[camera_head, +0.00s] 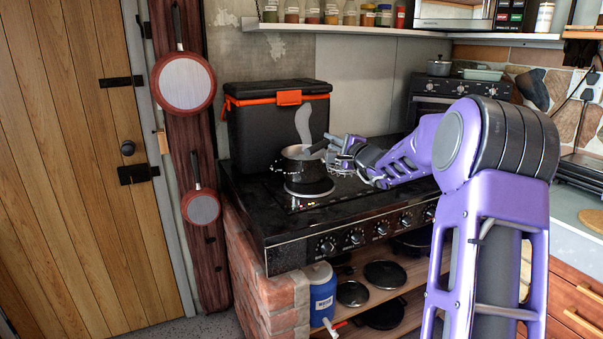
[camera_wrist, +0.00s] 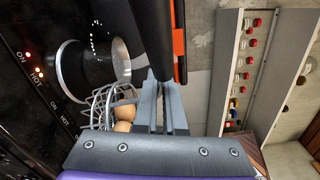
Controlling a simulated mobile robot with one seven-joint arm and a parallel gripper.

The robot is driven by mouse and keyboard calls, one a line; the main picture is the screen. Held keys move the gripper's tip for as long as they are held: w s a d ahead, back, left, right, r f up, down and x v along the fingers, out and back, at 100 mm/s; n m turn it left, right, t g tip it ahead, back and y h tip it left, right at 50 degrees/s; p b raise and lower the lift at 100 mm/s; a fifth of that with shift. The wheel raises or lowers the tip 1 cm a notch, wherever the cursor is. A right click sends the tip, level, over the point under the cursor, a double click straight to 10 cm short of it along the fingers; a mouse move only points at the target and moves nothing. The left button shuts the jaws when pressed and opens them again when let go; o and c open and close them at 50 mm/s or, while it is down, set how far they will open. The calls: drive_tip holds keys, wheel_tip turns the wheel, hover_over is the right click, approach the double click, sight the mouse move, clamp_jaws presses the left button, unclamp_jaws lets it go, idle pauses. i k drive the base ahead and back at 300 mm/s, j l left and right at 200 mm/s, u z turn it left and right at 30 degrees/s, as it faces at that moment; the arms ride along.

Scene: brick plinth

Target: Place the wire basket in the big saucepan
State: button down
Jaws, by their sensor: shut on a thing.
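The saucepan (camera_head: 305,172), black with a bright rim, stands on the left front ring of the hob. It also shows in the wrist view (camera_wrist: 93,72), at the upper left. My gripper (camera_head: 330,148) is just right of the saucepan, at about rim height. Its fingers (camera_wrist: 163,105) are shut on the wire basket (camera_wrist: 100,104); the gripped part is hard to make out. The basket holds brown, egg-like things. In the head view the basket (camera_head: 343,168) shows small, below the gripper and outside the saucepan, to its right. Its underside is hidden.
A black cool box (camera_head: 270,130) with an orange band stands close behind the saucepan. A pale, spoon-like shape (camera_head: 303,124) rises above the saucepan. The black hob (camera_head: 350,205) has clear space in front. A shelf of jars (camera_head: 330,27) hangs above.

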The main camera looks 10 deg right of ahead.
sight(296, 179)
drive_tip(key=i+j, duration=0.15)
drive_tip(key=i, duration=0.25)
drive_tip(key=i+j, duration=0.1)
drive_tip(key=i, duration=0.35)
